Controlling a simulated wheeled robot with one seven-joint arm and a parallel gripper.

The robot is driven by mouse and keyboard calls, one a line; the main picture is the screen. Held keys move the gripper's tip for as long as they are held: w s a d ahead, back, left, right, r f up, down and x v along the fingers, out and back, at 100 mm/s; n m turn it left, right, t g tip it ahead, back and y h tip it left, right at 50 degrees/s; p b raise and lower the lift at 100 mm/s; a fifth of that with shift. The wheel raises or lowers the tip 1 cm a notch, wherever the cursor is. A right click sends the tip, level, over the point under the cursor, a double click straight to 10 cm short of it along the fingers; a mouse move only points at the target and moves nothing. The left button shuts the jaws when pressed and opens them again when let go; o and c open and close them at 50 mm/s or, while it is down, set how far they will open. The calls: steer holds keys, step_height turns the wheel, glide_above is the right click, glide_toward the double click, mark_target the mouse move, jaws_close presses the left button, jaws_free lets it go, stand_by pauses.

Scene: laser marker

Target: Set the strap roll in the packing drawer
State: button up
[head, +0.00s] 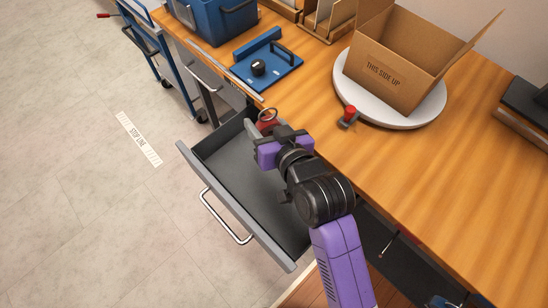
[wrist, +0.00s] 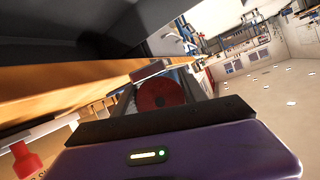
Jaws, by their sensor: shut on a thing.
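The packing drawer (head: 245,190) is pulled out from under the wooden worktop in the head view. Its dark grey floor looks bare where it shows; my arm hides part of its right side. My gripper (head: 264,133) is over the drawer's far end, close to the worktop edge. It is shut on the red strap roll (head: 267,116), of which only a small part shows beyond the fingers. In the wrist view the strap roll (wrist: 160,92) is a dark red disc between the fingers. I cannot tell how high above the drawer floor it is.
The wooden worktop (head: 440,160) runs along the right. It carries a cardboard box (head: 400,65) on a white turntable (head: 430,110), a red-topped device (head: 348,115) and a blue fixture plate (head: 265,72). A bar handle (head: 228,222) sticks out from the drawer front.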

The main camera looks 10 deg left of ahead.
step_height(320, 180, down, 16)
steer(key=shift+r+b, duration=0.15)
steer(key=shift+b, duration=0.7)
steer(key=shift+f+b, duration=0.4)
steer(key=shift+f, duration=0.05)
steer(key=shift+f, duration=0.2)
steer(key=o, duration=1.4)
steer(key=shift+r, duration=0.15)
